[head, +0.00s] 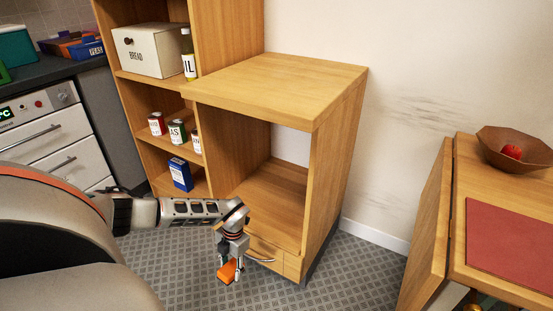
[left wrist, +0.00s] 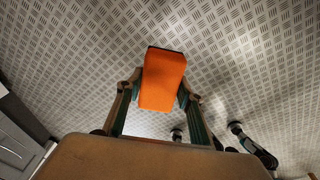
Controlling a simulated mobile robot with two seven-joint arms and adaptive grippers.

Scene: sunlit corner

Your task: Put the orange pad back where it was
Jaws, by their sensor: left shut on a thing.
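The orange pad (left wrist: 162,82) is a small block with a dark edge, held between the two fingers of my left gripper (left wrist: 160,98) in the left wrist view. In the head view the orange pad (head: 229,271) shows at the tips of my left gripper (head: 231,266), which points down. The gripper is above the patterned floor, in front of the wooden cabinet (head: 322,150) and its low drawer (head: 264,252). My right gripper is not seen in the head view.
The cabinet's open compartment (head: 275,190) is empty. Shelves (head: 150,80) behind hold a bread box (head: 150,50), a bottle (head: 188,55), several cans and a blue box (head: 180,174). At right, a table (head: 470,180) bears a bowl (head: 515,147) and a red mat (head: 510,240). Floor (head: 350,270) is clear.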

